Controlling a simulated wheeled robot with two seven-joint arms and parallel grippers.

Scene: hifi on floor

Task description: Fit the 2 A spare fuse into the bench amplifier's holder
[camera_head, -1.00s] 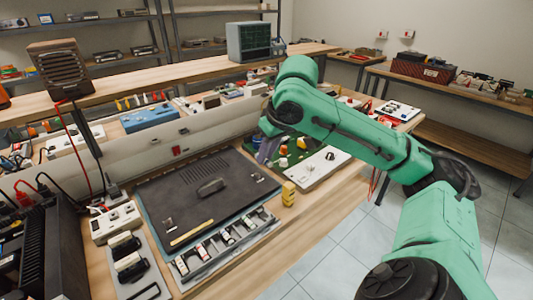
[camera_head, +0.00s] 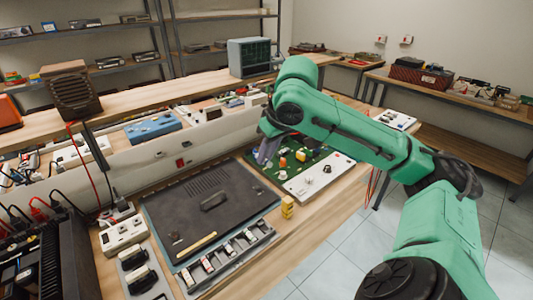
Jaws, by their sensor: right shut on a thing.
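My right gripper (camera_head: 265,150) is at the left end of the bench amplifier, low over or beside its green circuit board (camera_head: 283,157). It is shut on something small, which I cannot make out. The amplifier has a white front panel (camera_head: 318,178) with dark knobs. Its fuse holder is too small to tell and may be behind the gripper. A grey compartment tray (camera_head: 267,233) in front of the dark mat holds several small pale and red pieces, possibly fuses. My left gripper is not in view.
The dark mat (camera_head: 235,185) carries a black block (camera_head: 213,200) and a yellow stick (camera_head: 196,242). A yellow block (camera_head: 287,206) stands between tray and amplifier. A black finned unit (camera_head: 55,262) and a white power strip (camera_head: 122,234) are at left. The bench's front right is clear.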

